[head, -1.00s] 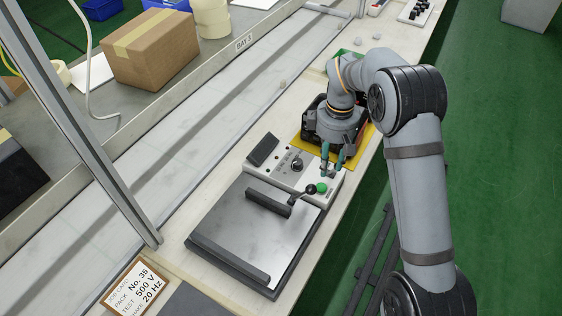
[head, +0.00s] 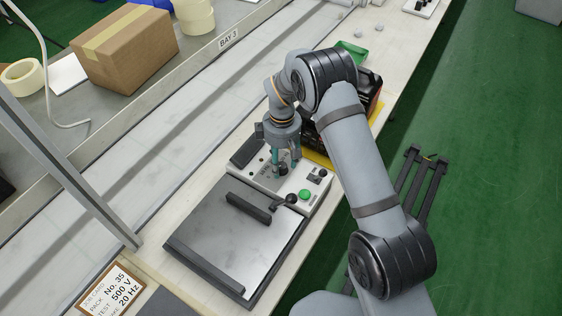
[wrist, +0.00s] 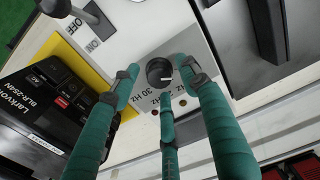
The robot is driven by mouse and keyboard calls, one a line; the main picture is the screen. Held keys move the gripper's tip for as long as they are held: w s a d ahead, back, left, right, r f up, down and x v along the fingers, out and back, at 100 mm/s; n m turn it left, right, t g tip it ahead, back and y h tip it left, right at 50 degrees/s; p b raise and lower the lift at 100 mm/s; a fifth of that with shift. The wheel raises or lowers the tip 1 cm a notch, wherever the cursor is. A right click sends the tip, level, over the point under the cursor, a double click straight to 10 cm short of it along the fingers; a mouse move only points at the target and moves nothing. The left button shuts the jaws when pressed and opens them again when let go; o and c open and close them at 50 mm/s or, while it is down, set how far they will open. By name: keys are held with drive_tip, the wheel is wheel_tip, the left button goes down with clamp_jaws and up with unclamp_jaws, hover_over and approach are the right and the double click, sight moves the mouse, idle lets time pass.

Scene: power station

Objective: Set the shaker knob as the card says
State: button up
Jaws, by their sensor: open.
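The shaker's control panel (head: 250,163) carries a round black knob (wrist: 159,71), large in the wrist view. A white pointer line on the knob points to the right in that view. Beside it, "30 HZ" is readable; other Hz marks are partly hidden by a finger. The job card (head: 112,291) at lower left of the head view reads No. 35, 500 V, 20 Hz. My gripper (head: 284,164) is open above the panel, its teal fingers spread around the knob; they also show in the wrist view (wrist: 160,82). I cannot tell whether they touch it.
A green button (head: 305,195), a black-balled lever (head: 289,199) and an OFF/ON switch (head: 319,175) sit close to the knob. The steel shaker plate (head: 230,240) has black bars. A black battery pack (wrist: 50,110) stands on a yellow mat (wrist: 88,68) nearby.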

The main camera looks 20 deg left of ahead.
drive_tip(key=shift+f, duration=0.45)
drive_tip(key=shift+c, duration=0.2)
clamp_jaws()
